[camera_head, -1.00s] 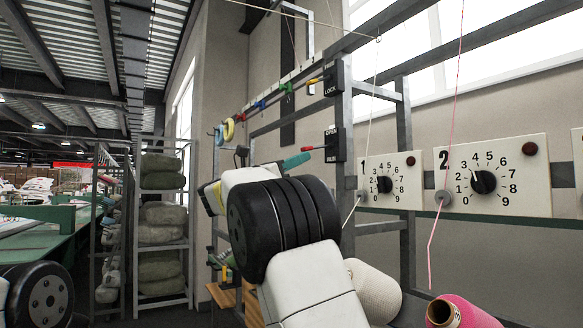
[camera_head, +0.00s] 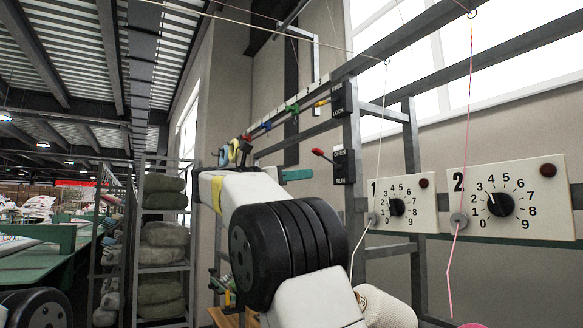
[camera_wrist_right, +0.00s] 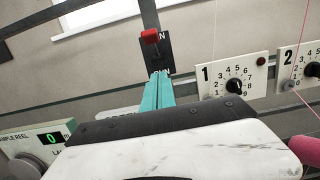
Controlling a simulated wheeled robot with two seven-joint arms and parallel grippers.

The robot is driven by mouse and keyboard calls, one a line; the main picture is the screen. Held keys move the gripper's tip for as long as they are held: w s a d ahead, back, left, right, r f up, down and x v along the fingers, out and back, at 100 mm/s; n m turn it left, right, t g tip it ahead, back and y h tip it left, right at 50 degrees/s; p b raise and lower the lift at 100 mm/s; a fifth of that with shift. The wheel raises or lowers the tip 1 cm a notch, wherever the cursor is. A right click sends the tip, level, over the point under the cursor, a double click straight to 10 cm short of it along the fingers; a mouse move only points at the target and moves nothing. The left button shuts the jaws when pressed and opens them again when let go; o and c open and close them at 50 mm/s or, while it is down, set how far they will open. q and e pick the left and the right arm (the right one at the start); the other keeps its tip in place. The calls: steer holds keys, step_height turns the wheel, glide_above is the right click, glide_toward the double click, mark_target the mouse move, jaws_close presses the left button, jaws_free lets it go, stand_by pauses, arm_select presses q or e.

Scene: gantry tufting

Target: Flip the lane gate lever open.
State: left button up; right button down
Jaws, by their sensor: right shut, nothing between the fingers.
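The lane gate lever (camera_head: 318,152) has a red knob on a short dark rod. It sticks out from a black plate (camera_head: 344,168) marked OPEN at the top, with a second word below. The knob is tilted upward, near the OPEN end. The right wrist view also shows the red knob (camera_wrist_right: 150,36) in front of its plate (camera_wrist_right: 164,60). My right gripper (camera_head: 298,174) has teal fingers, shut and empty, just below and left of the knob. In the right wrist view the fingertips (camera_wrist_right: 159,76) are below the knob, with a visible gap. My left gripper is out of view.
Another black plate marked LOCK (camera_head: 338,99), with a yellow-tipped lever (camera_head: 320,103), is above on the frame. Dial panels 1 (camera_head: 403,207) and 2 (camera_head: 512,203) stand to the right, with yarn strands and a cream cone (camera_head: 385,306). Shelves of bundles (camera_head: 163,235) are at left.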

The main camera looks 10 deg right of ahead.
steer(key=s+a+r, duration=0.1)
steer(key=s+a, duration=0.2)
steer(key=a, duration=0.6)
steer(key=shift+s+a, duration=0.2)
steer(key=shift+a, duration=0.05)
